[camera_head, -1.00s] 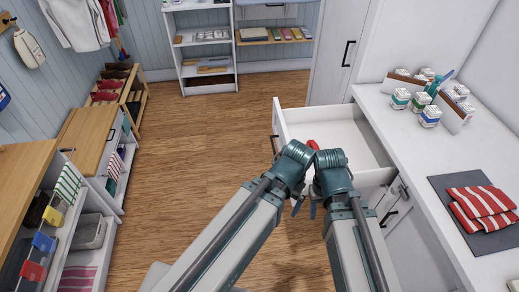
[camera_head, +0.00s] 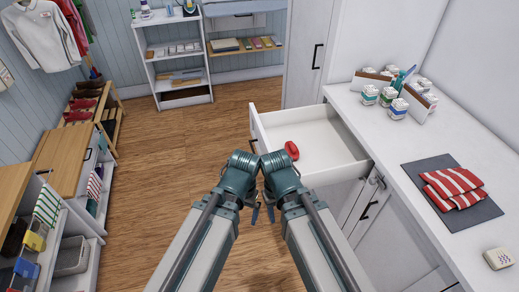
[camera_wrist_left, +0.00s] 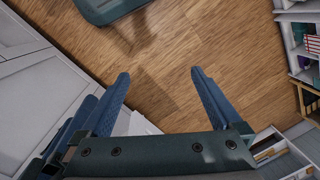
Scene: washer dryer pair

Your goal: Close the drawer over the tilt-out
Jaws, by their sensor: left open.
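The white drawer (camera_head: 335,148) is pulled out from the cabinet under the counter. A red object (camera_head: 291,150) lies inside it near its left side. White cabinet fronts (camera_head: 347,200) with dark handles are below and beside the drawer; I cannot tell which one is the tilt-out. My left gripper (camera_head: 252,212) points down in front of the drawer, apart from it. In the left wrist view its blue fingers (camera_wrist_left: 162,95) are spread with only floor between them. My right gripper (camera_head: 271,212) is beside it, its fingers mostly hidden by its wrist.
The white counter (camera_head: 440,140) on the right holds several white-lidded jars (camera_head: 388,97), a striped red cloth (camera_head: 455,188) on a grey mat, and a cream box (camera_head: 497,258). Wooden-topped shelves (camera_head: 62,160) stand at the left. Wood floor (camera_head: 175,160) is free between them.

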